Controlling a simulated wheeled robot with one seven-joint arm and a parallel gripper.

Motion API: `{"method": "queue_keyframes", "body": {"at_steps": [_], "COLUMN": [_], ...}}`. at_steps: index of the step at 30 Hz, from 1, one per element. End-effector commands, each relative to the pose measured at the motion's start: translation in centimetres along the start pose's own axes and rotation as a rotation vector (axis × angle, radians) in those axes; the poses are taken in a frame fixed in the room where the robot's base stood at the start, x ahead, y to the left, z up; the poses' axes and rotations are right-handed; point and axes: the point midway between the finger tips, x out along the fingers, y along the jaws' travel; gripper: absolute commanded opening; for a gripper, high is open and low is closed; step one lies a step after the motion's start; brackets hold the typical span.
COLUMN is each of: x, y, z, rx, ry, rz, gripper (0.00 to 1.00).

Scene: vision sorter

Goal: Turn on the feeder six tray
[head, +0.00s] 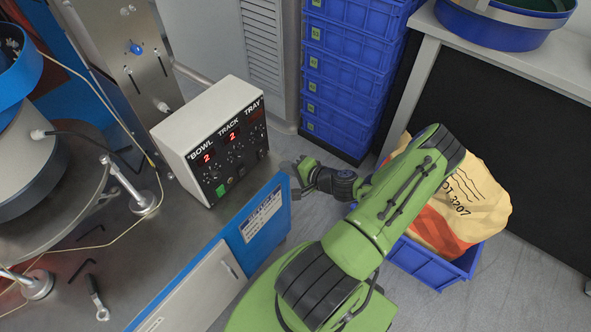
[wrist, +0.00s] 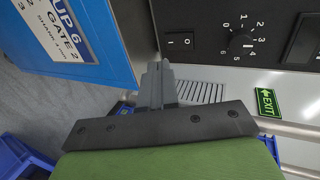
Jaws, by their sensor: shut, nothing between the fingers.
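The feeder control box (head: 213,140) is off-white with a black front, on the bench in the head view. Its columns read BOWL, TRACK and TRAY. The BOWL (head: 208,154) and TRACK (head: 233,135) displays glow red with a 2. The TRAY display (head: 253,112) looks dark.
A blue bench panel with a label (head: 262,215) is close to my gripper; it fills the upper left of the wrist view (wrist: 85,60). Stacked blue crates (head: 345,75) stand behind. A sack (head: 455,205) sits in a blue bin (head: 425,262) at right.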

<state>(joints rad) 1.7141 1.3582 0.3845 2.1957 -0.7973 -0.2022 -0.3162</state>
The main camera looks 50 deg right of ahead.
Motion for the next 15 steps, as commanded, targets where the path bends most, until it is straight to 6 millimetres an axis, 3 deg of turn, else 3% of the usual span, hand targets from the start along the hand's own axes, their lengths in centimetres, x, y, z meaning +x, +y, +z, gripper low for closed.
{"method": "queue_keyframes", "body": {"at_steps": [6,10,15], "x": [4.7,6.4,7.2], "y": [-0.3,-0.9,-1.2], "z": [0.1,0.0,0.0], "rx": [-0.003,-0.001,0.0], "ry": [-0.003,-0.001,0.0], "rz": [-0.002,-0.001,0.0], "gripper": [0.0,0.0,0.0]}}
